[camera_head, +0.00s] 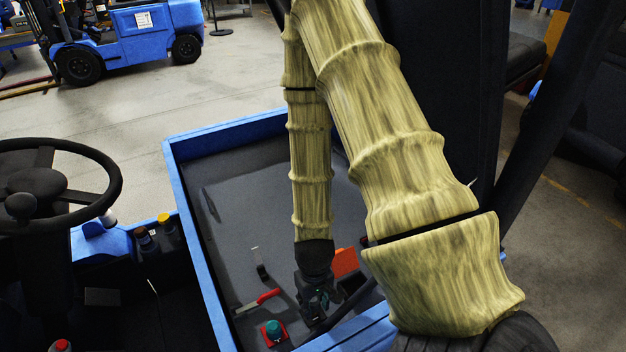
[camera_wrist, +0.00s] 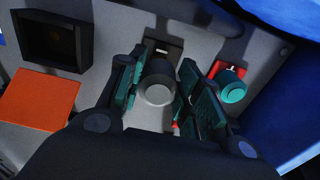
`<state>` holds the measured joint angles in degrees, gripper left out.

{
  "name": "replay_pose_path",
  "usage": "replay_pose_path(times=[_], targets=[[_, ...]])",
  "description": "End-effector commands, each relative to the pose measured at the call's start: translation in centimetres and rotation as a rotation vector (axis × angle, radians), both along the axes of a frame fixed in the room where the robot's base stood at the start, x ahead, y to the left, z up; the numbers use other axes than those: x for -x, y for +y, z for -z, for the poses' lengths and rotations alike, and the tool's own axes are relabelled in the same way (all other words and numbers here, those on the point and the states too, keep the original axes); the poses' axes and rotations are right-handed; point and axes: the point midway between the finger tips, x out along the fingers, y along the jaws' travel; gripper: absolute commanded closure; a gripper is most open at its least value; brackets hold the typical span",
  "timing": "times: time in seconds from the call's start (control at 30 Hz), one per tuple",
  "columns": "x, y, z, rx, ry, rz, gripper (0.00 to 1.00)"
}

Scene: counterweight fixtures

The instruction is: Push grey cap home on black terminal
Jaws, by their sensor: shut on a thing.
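In the wrist view the grey cap (camera_wrist: 158,88) is a round, dark grey piece with a paler end. It sits between the two fingers of my gripper (camera_wrist: 160,92), which is shut on it. The black terminal (camera_wrist: 164,46) shows as a dark plate with a small pale mark, just beyond the cap. The cap covers part of it, and I cannot tell how far down the cap sits. In the head view my gripper (camera_head: 315,302) is low in the blue-edged bay, and the cap and black terminal cannot be made out there.
A teal cap (camera_wrist: 232,88) on a red terminal (camera_wrist: 219,69) stands close right of my gripper. An orange panel (camera_wrist: 38,100) and a dark square recess (camera_wrist: 55,40) lie to the left. A red-handled lever (camera_head: 257,302) and the bay's blue rim (camera_head: 205,290) are nearby.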

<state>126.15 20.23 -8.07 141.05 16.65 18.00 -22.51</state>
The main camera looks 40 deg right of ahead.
Motion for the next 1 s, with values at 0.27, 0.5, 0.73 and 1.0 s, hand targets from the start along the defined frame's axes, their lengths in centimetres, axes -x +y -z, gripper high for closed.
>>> replay_pose_path(times=[0.27,0.5,0.73,1.0], targets=[[0.0,0.0,0.6,0.000,0.000,0.000,0.75],[0.0,0.0,1.4,0.000,0.000,0.000,0.75],[0.0,0.0,2.0,0.000,0.000,0.000,0.75],[0.0,0.0,2.5,0.000,0.000,0.001,0.75]])
